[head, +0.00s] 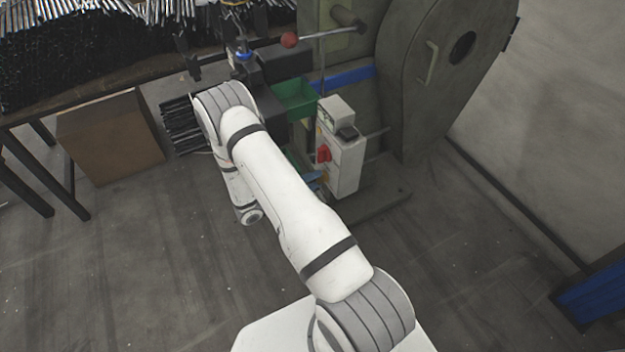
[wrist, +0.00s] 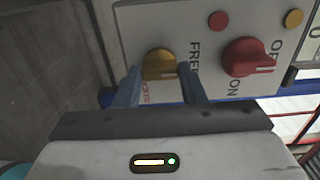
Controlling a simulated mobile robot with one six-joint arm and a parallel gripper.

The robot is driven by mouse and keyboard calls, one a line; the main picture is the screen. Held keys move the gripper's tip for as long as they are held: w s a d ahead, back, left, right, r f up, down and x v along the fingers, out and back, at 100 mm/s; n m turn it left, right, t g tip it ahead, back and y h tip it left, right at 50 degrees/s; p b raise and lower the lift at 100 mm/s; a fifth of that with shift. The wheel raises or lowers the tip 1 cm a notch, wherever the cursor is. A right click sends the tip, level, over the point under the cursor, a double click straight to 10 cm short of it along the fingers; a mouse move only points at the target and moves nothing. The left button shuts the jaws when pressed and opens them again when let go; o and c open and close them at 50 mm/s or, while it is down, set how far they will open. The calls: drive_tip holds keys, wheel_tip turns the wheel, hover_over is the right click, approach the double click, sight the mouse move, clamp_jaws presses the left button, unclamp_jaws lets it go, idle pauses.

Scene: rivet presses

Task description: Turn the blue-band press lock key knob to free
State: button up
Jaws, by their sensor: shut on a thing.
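The lock key knob (wrist: 160,64) is a round yellow knob on the pale panel of the control box in the wrist view. My gripper (wrist: 160,76) has its two blue fingers on either side of the knob and is shut on it. The word FREE is printed to the right of the knob, and a partly covered red word lies below it. The knob's exact pointing direction is hard to read. In the head view the press with the blue band (head: 345,78) stands at the back, with its control box (head: 345,165) in front; my arm hides most of my gripper.
A red rotary switch (wrist: 248,58) marked ON and OFF sits just right of the knob, with a red button (wrist: 218,20) above. A green bin (head: 295,98) and a red-ball lever (head: 290,40) are on the press. A brown box (head: 110,135) stands left; open floor lies in front.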

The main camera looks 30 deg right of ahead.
idle(0.5)
drive_tip(key=o, duration=1)
drive_tip(key=a, duration=0.7)
drive_tip(key=shift+s+a, duration=0.1)
drive_tip(key=shift+a, duration=0.3)
